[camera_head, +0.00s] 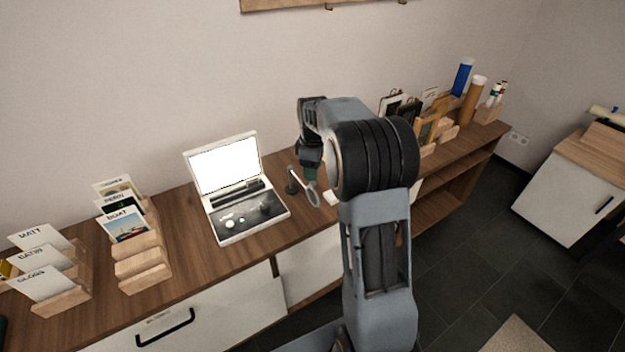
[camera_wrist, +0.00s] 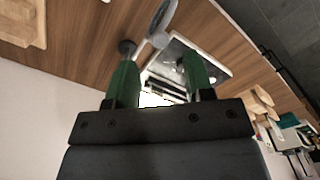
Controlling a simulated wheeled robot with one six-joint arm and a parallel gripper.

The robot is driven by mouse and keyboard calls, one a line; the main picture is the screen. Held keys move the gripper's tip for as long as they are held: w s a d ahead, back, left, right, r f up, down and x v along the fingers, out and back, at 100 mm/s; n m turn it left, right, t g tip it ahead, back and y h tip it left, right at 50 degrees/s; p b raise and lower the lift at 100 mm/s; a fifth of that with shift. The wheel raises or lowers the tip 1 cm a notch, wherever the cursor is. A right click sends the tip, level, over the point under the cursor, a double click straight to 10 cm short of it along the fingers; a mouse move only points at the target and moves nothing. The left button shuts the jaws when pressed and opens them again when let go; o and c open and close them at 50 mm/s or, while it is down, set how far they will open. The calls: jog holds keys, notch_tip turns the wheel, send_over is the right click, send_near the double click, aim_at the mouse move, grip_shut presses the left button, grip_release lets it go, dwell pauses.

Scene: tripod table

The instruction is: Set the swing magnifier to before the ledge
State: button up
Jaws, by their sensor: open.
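The swing magnifier (camera_head: 313,194) stands on the wooden counter, right of an open white case. I cannot make out which part is the ledge.
The open white case (camera_head: 247,232) with a lit lid stands close left of my gripper. Wooden card racks (camera_head: 143,262) stand farther left. Wooden holders (camera_head: 440,135) with frames and tubes fill the right end. Bare counter (camera_head: 187,222) shows left of the case.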

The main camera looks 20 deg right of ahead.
jog(key=shift+f, duration=2.4)
grip_shut()
